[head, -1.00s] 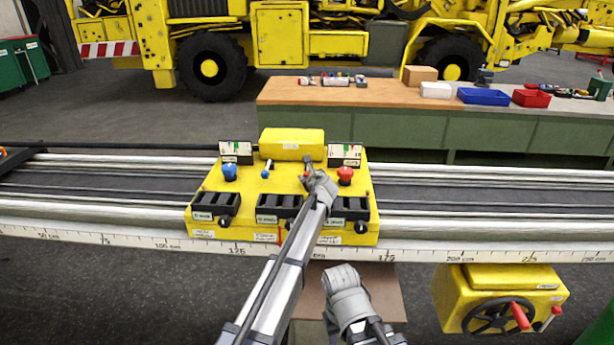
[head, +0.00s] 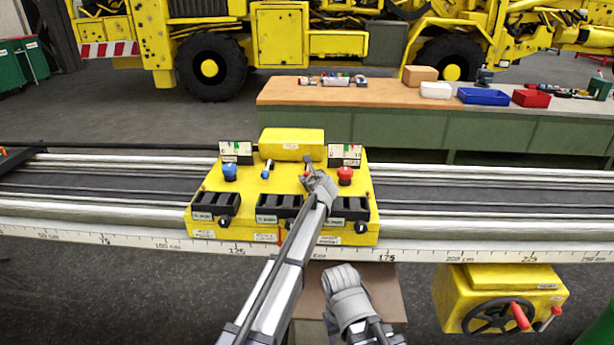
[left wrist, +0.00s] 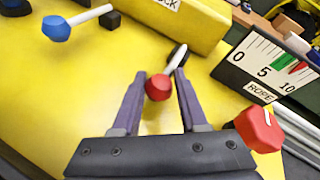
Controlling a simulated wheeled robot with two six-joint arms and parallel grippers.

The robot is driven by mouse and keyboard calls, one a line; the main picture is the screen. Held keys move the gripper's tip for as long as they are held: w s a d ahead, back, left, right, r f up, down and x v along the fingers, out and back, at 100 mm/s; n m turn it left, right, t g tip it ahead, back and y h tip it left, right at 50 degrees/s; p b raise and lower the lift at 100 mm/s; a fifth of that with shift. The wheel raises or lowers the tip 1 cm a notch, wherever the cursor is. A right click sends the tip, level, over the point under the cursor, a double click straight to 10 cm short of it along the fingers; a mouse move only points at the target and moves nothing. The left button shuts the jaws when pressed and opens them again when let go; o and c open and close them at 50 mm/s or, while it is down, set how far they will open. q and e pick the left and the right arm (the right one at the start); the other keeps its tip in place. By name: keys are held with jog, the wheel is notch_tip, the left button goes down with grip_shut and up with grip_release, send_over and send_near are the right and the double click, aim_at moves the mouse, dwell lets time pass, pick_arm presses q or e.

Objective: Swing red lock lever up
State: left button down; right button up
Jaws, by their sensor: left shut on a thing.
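The red lock lever shows in the left wrist view as a red knob (left wrist: 157,88) on a pale shaft, which runs up and right to a dark pivot on the yellow console. My left gripper (left wrist: 157,92) has its two fingers on either side of this knob and is shut on it. In the head view, my left gripper (head: 309,174) is over the console (head: 250,206), right of its middle, and mostly hides the lever. My right gripper (head: 350,297) hangs in front of the console. Its fingers cannot be made out.
A red mushroom button (head: 345,174) stands close right of the left gripper. A blue knob (head: 230,172) and a blue-tipped lever (head: 266,171) are to its left. Gauges (head: 345,155) stand behind. A yellow box with a handwheel (head: 497,318) is at lower right.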

pick_arm(q)
jog(key=shift+r+p, duration=0.3)
jog(key=shift+p, duration=0.25)
jog(key=r+g+p, duration=0.1)
jog(key=g+p, duration=0.1)
jog(key=p, duration=0.2)
jog(key=w+r+g+p, duration=0.1)
jog(key=r+g+p, duration=0.1)
jog(key=p, duration=0.3)
jog(key=w+r+m+g+p, duration=0.1)
jog(key=r+p, duration=0.1)
jog(key=p, duration=0.2)
jog(key=shift+r+g+h, duration=0.1)
jog(key=shift+g+h, duration=0.2)
jog(key=shift+g, duration=0.1)
jog(key=shift+w+r+g+p, duration=0.1)
jog(key=shift+g+p, duration=0.5)
jog(key=shift+p, duration=0.35)
